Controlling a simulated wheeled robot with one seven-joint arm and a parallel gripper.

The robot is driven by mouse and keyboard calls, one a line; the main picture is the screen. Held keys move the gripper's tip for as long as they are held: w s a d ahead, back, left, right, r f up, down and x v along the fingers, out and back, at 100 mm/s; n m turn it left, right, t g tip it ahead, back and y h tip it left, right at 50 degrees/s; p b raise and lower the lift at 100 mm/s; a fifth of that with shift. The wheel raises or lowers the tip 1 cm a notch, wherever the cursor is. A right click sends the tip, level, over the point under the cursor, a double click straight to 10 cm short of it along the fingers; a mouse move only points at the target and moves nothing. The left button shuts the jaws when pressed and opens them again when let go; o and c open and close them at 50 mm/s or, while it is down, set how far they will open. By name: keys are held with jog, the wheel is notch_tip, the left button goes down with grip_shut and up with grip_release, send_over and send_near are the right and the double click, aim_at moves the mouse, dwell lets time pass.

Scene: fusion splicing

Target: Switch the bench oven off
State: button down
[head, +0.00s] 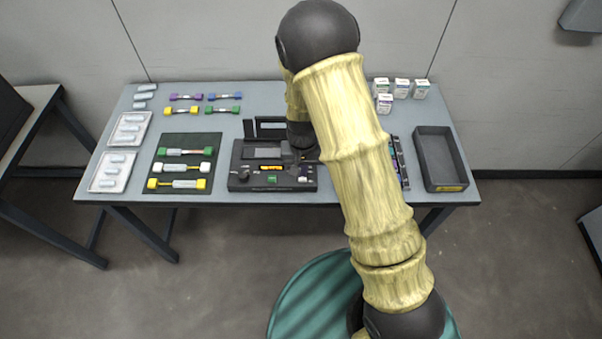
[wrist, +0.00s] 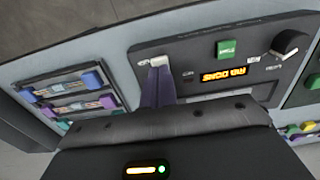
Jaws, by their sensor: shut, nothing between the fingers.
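The bench oven, a dark unit (head: 240,157), stands in the middle of the table. Its front panel (wrist: 205,50) carries a green button (head: 271,180), a round knob (head: 243,174) and a lit amber display (head: 270,168). The wrist view shows the green button (wrist: 229,48), knob (wrist: 290,43) and display (wrist: 225,78) upside down. A small pale switch (wrist: 158,61) sits at the panel's end away from the knob. My gripper (wrist: 158,75) is shut and empty, its dark fingers right at this switch. I cannot tell whether they touch. My arm hides part of the unit in the head view.
A green mat (head: 180,140) with several capped pieces lies left of the oven. A tray of coloured holders (wrist: 75,90) lies on its other side, partly behind my arm. A dark open bin (head: 436,150) is at the right. White boxes (head: 402,88) stand behind.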

jog(key=shift+f+b, duration=0.65)
jog(key=shift+f, duration=0.3)
dwell(0.7)
jog(key=shift+r+p, duration=3)
jog(key=shift+r, duration=0.55)
jog(key=s+d+r+t, duration=0.1)
jog(key=s+d+r, duration=0.5)
jog(key=r, duration=0.3)
jog(key=s+d+r+t, duration=0.1)
jog(key=s+d+r, duration=0.5)
jog(key=r, duration=0.3)
jog(key=shift+s+d+t, duration=0.3)
jog(key=shift+d, duration=0.3)
